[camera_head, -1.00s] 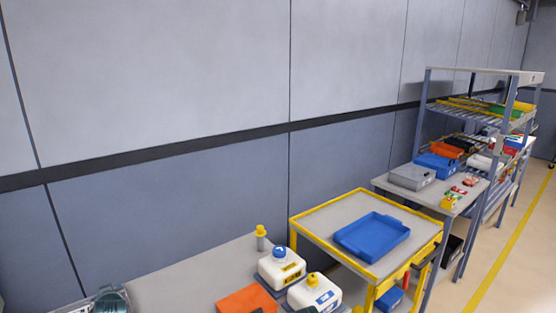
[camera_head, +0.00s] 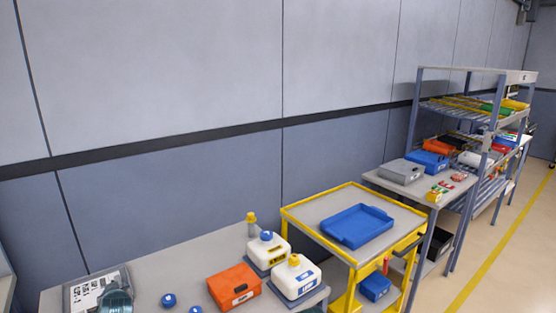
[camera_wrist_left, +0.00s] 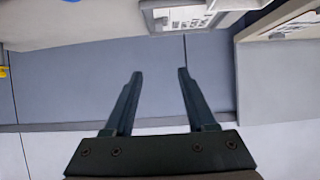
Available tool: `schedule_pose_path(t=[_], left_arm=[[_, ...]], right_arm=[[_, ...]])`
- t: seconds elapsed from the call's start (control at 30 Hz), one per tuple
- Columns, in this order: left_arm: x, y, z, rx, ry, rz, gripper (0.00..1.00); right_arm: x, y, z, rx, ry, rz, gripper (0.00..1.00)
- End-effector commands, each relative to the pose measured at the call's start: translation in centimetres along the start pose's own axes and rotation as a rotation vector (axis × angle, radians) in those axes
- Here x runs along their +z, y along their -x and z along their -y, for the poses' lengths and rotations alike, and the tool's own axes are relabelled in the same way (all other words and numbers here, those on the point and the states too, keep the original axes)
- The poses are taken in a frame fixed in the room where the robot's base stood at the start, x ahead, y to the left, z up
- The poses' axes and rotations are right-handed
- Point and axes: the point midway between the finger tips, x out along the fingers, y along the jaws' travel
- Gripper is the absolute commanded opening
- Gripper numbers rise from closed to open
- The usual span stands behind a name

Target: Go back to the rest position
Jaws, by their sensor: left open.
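My left gripper (camera_wrist_left: 160,75) shows in the left wrist view with its two dark fingers apart and nothing between them. Beyond the fingers are blue-grey wall panels. Neither gripper shows in the head view, and my right gripper is in no frame. In the head view two white jugs, one with a blue cap (camera_head: 268,252) and one with a pale yellow cap (camera_head: 296,278), stand on the workbench (camera_head: 190,262). An orange box (camera_head: 234,286) lies left of them.
Two blue caps, one of them (camera_head: 168,300) clear to see, and a clear teal container (camera_head: 116,298) are on the bench. A yellow-capped bottle (camera_head: 251,224) stands behind the jugs. A yellow cart (camera_head: 310,240) with a blue tray (camera_head: 357,226) is to the right, then shelving (camera_head: 470,105). Open floor lies far right.

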Motion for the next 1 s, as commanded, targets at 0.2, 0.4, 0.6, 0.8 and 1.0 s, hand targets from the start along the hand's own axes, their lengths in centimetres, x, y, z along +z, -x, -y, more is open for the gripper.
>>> schedule_pose_path(t=[0.2,0.4,0.6,0.8,1.0], left_arm=[[1.7,0.3,-2.4,0.025,-0.032,0.053,0.56],[3.9,0.9,-5.2,0.055,-0.071,0.12,0.56],[7.6,2.4,-9.4,0.105,-0.147,0.229,0.56],[13.4,5.7,-15.3,0.183,-0.281,0.392,0.56],[22.8,13.4,-22.1,0.305,-0.544,0.647,0.56]], right_arm=[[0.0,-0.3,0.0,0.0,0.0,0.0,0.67],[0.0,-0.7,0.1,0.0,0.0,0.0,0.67],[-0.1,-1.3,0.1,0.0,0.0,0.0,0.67],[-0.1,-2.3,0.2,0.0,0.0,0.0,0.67],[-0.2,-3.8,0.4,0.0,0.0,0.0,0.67]])
